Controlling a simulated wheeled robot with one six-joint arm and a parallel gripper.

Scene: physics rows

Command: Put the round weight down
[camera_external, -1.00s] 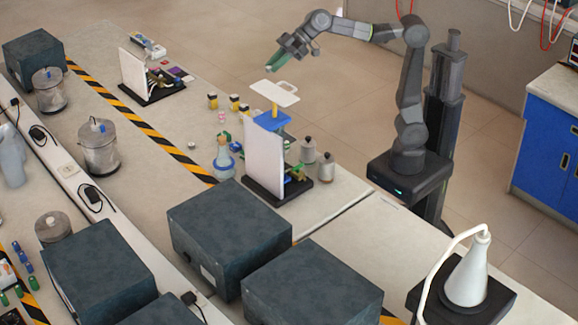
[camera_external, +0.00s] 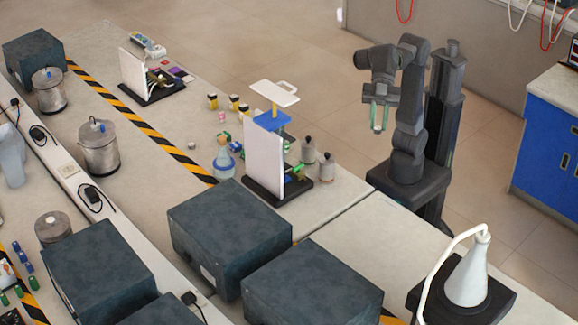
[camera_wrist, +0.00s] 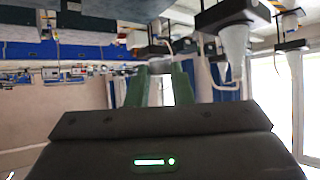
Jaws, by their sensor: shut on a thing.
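My gripper (camera_external: 379,119) hangs in the air beside my column, right of the table, with its green fingers pointing down. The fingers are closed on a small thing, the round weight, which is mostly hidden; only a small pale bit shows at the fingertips.
A white upright panel on a black base (camera_external: 264,165) stands left of the knobbed pieces, by a blue stand with a white plate (camera_external: 274,93). Large dark boxes (camera_external: 228,230) fill the front. The tabletop (camera_external: 345,195) near my base is clear.

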